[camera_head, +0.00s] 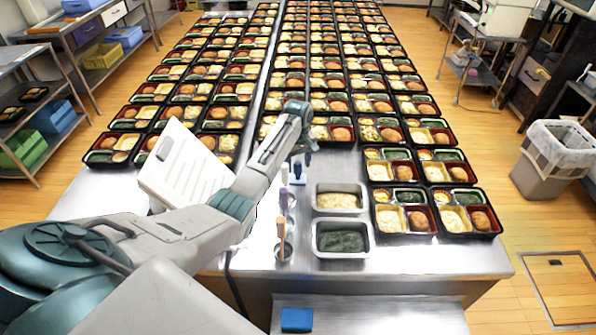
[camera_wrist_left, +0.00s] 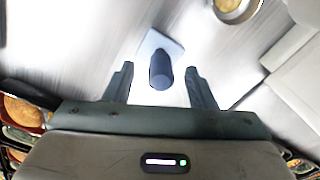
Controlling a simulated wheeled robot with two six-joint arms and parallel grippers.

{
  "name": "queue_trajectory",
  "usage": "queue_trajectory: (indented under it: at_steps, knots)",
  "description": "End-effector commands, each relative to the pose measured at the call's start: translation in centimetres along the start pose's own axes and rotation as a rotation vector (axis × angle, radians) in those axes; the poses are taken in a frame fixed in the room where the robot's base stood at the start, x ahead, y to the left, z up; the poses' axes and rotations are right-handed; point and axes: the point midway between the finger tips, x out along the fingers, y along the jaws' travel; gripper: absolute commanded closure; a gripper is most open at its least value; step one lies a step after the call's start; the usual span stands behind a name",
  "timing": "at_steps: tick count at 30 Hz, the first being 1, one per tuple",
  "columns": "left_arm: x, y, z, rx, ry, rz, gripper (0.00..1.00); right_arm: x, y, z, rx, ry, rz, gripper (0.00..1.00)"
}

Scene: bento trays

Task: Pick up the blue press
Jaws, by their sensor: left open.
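The blue press stands on the steel table; in the left wrist view its dark blue round handle (camera_wrist_left: 160,72) rises from a pale flat base (camera_wrist_left: 154,42). In the head view a small blue upright thing (camera_head: 297,170), likely the press, shows just below my left gripper (camera_head: 307,151). My left gripper is open and empty; in the left wrist view its two fingers (camera_wrist_left: 158,72) lie on either side of the handle, with gaps on both sides. I cannot tell how far the fingertips are above the table. My right gripper is not in view.
Metal pans of yellow food (camera_head: 339,187) and green food (camera_head: 341,252) lie right of the press. Tools with handles, one wooden (camera_head: 283,250), stand nearby. Rows of bento trays (camera_head: 390,220) fill the table. A white slotted panel (camera_head: 185,165) is behind my left arm.

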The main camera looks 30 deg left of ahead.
Motion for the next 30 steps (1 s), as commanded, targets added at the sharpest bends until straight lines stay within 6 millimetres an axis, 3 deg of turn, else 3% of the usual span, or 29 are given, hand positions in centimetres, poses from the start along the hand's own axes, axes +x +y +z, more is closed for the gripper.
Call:
queue_trajectory:
  at_steps: [10, 18, 26, 30]
  knots:
    - [1.1, -0.1, 0.0, 0.001, 0.001, 0.000, 0.49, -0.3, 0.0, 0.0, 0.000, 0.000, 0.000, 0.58]
    - [1.1, -0.1, 0.0, 0.000, 0.000, 0.000, 0.98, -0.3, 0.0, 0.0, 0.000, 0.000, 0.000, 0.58]
    - [0.8, 0.0, 0.0, 0.000, 0.002, 0.001, 0.98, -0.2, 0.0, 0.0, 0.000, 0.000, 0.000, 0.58]
    - [-0.7, 0.0, -0.1, 0.000, 0.004, 0.003, 0.98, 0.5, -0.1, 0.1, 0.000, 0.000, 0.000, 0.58]
